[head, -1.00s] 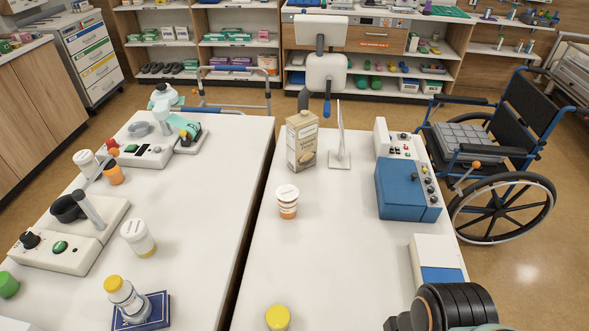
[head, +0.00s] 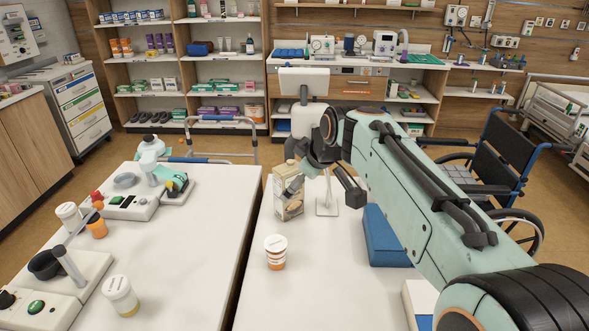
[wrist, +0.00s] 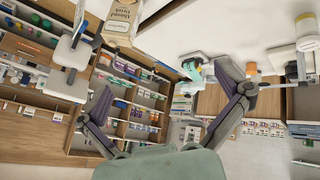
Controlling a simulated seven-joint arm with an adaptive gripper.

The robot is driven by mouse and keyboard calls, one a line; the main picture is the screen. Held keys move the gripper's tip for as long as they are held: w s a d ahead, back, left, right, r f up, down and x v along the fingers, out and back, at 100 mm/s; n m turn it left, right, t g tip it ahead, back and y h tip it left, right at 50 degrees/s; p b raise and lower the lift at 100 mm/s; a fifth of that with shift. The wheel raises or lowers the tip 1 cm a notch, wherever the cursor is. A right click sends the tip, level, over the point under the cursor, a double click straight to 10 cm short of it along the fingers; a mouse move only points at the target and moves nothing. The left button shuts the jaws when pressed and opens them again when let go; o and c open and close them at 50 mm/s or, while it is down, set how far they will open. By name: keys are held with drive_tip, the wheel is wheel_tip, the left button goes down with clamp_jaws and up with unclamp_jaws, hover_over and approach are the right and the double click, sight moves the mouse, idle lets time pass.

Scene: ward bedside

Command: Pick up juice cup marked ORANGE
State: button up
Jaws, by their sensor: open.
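A small cup with a white lid and orange bands (head: 276,252) stands upright on the right-hand table, near its left edge. Its lettering is too small to read. A second white-lidded cup with a yellowish base (head: 120,296) stands on the left-hand table. My gripper (head: 322,190) is open and empty, above the right-hand table by the drink carton (head: 288,204), beyond and above the orange-banded cup. In the wrist view both fingers of my gripper (wrist: 163,78) are spread with nothing between them.
The left-hand table holds devices, a white cup (head: 68,215) and an orange cup (head: 97,228). Table surface around the orange-banded cup is clear. A wheelchair (head: 500,165) is at right.

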drive_tip(key=w+a+f+y, duration=0.1)
drive_tip(key=w+a+f, duration=0.2)
drive_tip(key=w+f, duration=0.5)
drive_tip(key=g+y, duration=0.1)
drive_tip(key=g, duration=0.2)
hover_over(276, 244)
drive_tip(key=s+d, duration=0.2)
drive_tip(key=d, duration=0.1)
drive_tip(key=shift+m, duration=0.4)
drive_tip(key=f, duration=1.7)
drive_tip(key=shift+w+a, duration=0.15)
drive_tip(key=shift+a, duration=0.05)
drive_tip(key=shift+x, duration=3.2)
drive_tip(key=c, duration=1.3)
